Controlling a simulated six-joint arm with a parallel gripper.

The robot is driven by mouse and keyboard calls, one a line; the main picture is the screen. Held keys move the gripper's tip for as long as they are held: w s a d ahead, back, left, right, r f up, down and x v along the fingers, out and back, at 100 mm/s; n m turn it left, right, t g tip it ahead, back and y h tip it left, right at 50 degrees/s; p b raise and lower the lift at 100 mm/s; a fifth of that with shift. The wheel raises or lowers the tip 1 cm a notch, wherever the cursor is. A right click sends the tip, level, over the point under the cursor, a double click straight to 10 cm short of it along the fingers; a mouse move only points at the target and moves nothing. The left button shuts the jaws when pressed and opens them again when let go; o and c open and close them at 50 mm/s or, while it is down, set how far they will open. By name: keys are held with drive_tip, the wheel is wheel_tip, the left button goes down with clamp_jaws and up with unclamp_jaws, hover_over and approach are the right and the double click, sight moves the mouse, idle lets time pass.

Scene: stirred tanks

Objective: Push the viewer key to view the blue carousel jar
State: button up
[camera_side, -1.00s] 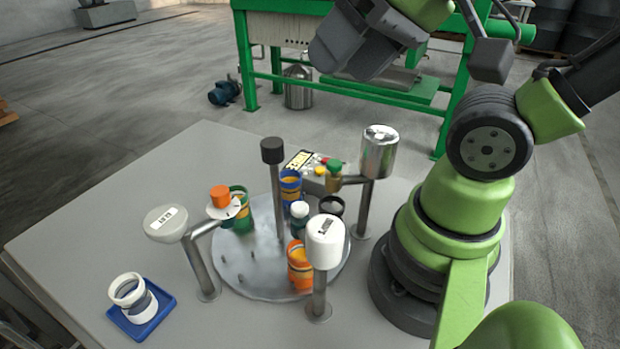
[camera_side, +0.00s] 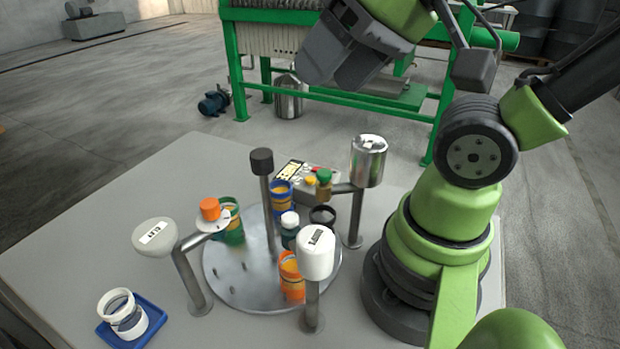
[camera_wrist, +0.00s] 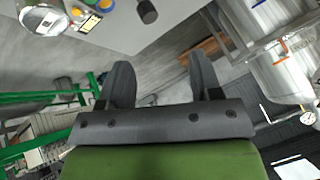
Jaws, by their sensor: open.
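The control box (camera_side: 288,172) stands behind the carousel in the side view, with a lit yellow display and small coloured keys; it also shows at the top of the wrist view (camera_wrist: 90,20). Which key is the viewer key cannot be told. The blue jar (camera_side: 282,197) with an orange band stands on the round metal carousel (camera_side: 225,276), near the box. My gripper (camera_wrist: 160,82) is open and empty, its two dark fingers apart. In the side view it hangs high, above and behind the box, touching nothing; its fingertips are not clear there.
A green jar (camera_side: 233,236), an orange jar (camera_side: 292,282) and a white-capped jar (camera_side: 289,236) are on the carousel. Posts carry a steel head (camera_side: 369,160) and white heads (camera_side: 317,252) around it. A blue tray (camera_side: 150,314) is front left. The table's back left is clear.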

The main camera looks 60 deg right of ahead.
clamp_jaws()
idle(1.8)
